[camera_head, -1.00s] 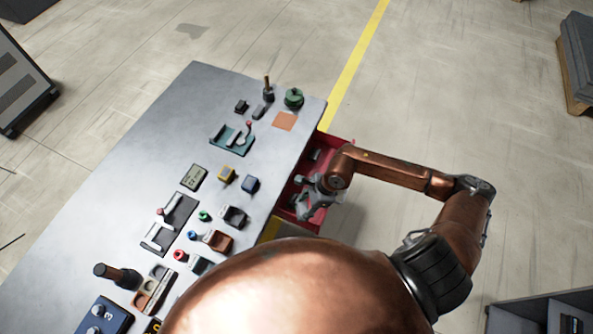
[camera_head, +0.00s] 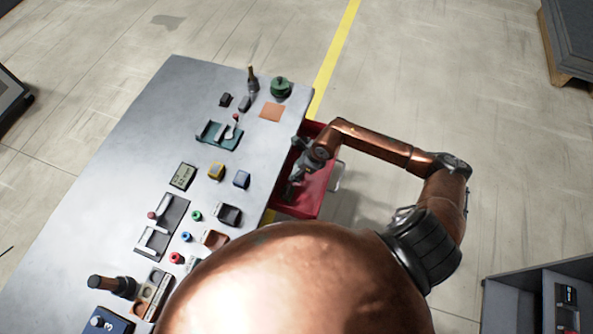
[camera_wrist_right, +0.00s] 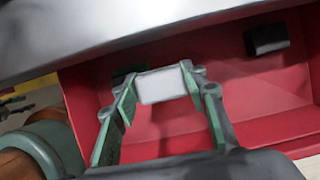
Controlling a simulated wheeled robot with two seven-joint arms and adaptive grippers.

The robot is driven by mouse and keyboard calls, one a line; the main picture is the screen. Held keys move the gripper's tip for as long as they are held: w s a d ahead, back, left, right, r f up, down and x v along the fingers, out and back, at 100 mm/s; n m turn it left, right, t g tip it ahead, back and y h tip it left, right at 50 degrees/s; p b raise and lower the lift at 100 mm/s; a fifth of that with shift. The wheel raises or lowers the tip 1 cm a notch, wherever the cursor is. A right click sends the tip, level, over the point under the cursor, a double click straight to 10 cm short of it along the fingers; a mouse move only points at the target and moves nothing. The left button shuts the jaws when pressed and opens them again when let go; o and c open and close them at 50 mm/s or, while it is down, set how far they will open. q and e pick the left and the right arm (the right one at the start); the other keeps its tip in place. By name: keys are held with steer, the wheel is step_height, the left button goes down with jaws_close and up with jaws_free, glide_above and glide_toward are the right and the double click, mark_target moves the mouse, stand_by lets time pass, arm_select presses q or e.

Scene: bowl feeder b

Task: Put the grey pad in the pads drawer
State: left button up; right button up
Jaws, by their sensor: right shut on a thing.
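The grey pad (camera_wrist_right: 162,85) is a small pale grey rectangle between the green-lined fingertips of my right gripper (camera_wrist_right: 155,88), which is shut on it. The red drawer (camera_wrist_right: 240,95) lies below the gripper in the wrist view; I cannot tell whether the pad touches its floor. In the head view the open drawer (camera_head: 316,190) juts from the table's right side, and my right gripper (camera_head: 290,189) is over its table-side part. The pad cannot be made out there.
A black block (camera_wrist_right: 267,39) is in the drawer near the table edge (camera_wrist_right: 150,25), which overhangs it. The grey table (camera_head: 110,180) holds several small parts, a green-topped item (camera_head: 281,87) and an orange square (camera_head: 272,112). The floor right of the drawer is clear.

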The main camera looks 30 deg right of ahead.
steer(key=w+f, duration=0.1)
steer(key=d+f, duration=0.1)
steer(key=w+f, duration=0.1)
steer(key=f, duration=0.1)
steer(key=shift+w+d, duration=0.35)
steer(key=shift+f, duration=1.5)
steer(key=shift+f+b, duration=0.2)
steer(key=shift+b, duration=0.15)
steer(key=o, duration=1.4)
steer(key=shift+r, duration=0.15)
